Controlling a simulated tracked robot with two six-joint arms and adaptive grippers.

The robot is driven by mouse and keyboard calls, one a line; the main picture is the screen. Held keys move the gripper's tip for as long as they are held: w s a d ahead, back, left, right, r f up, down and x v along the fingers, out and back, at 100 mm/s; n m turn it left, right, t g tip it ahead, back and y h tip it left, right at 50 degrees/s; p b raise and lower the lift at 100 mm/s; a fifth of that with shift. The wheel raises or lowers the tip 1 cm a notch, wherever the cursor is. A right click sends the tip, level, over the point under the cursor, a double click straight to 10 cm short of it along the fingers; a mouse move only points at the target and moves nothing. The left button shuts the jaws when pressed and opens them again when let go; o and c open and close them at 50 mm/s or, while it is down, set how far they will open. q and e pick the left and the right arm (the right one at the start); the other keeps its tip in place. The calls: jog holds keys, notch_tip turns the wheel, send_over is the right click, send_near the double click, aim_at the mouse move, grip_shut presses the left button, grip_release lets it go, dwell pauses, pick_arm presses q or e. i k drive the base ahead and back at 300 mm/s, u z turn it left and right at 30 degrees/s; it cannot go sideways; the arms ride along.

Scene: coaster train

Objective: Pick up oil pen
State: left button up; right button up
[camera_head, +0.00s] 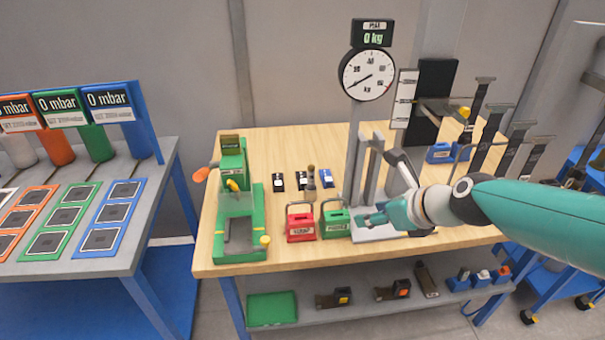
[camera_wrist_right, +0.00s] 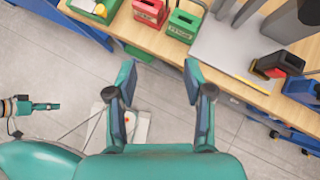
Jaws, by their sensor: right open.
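A small upright pen-like item (camera_head: 311,178) with a dark top and grey lower body stands on the wooden table, behind the red and green lock-shaped boxes. It may be the oil pen; its label is too small to read. My right gripper (camera_head: 372,218) is over the front of the table by the scale, to the right of and nearer than this item. In the right wrist view my right gripper (camera_wrist_right: 158,75) is open, with nothing between its fingers. A teal part (camera_wrist_right: 42,106) at the left of that view may belong to my left arm; its jaws are unclear.
A red box (camera_head: 300,228) and a green box (camera_head: 336,223) stand close to my right gripper. A scale with a round dial (camera_head: 367,75) rises behind it. A green fixture (camera_head: 238,228) stands at the table's left. A black tool (camera_wrist_right: 280,64) lies right in the wrist view.

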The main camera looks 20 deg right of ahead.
aim_at(311, 168)
jog(key=i, duration=0.95)
jog(key=z, duration=0.05)
